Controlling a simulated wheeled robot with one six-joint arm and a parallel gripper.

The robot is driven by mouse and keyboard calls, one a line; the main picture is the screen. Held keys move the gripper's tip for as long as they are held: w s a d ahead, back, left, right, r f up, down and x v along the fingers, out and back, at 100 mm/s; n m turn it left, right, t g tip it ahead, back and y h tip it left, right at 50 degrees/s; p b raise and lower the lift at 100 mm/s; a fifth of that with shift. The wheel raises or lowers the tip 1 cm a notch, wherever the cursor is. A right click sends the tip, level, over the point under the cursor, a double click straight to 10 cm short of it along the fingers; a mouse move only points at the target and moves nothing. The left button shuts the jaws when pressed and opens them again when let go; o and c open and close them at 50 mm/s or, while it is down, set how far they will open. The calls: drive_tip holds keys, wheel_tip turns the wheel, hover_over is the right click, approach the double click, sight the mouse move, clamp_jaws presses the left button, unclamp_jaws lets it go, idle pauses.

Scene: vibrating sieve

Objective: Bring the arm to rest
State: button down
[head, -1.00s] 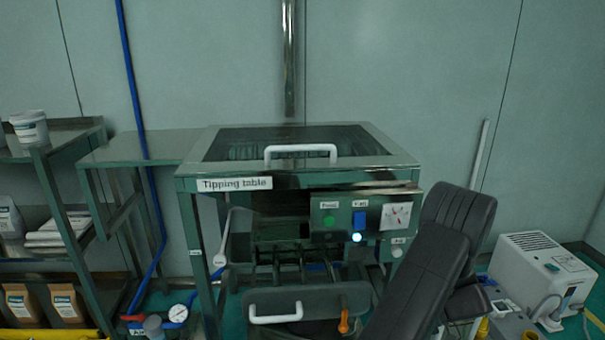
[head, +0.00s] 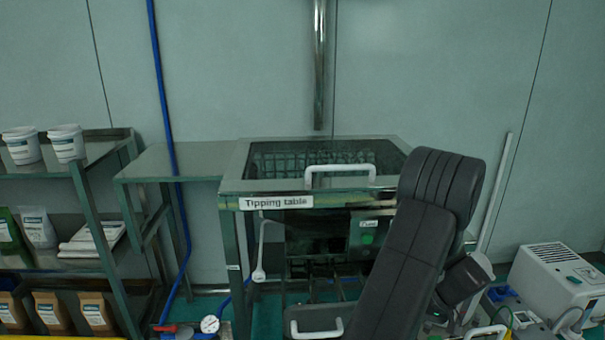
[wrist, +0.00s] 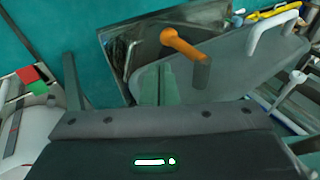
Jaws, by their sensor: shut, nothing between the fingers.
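My arm (head: 405,265) is folded up in front of the tipping table in the head view, its dark grey links covering the right part of the table's control panel. My gripper (wrist: 160,82) shows in the wrist view as two narrow bars close together beyond its dark housing. It is shut with nothing between the fingers. In that view a grey panel with a white handle and an orange lever (wrist: 183,43) lie beyond it. I cannot tell the exact gap between them and the gripper. In the head view the gripper's fingers are not clearly seen.
The tipping table (head: 228,187) has a white handle (head: 340,169) on its lid. A shelf rack (head: 90,180) with white tubs and bags stands at the left. A white machine (head: 550,278) stands on the floor at the right. A blue pipe (head: 160,85) runs down the wall.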

drive_tip(key=shift+r+h, duration=0.3)
drive_tip(key=shift+h, duration=0.2)
drive_tip(key=shift+f, duration=0.15)
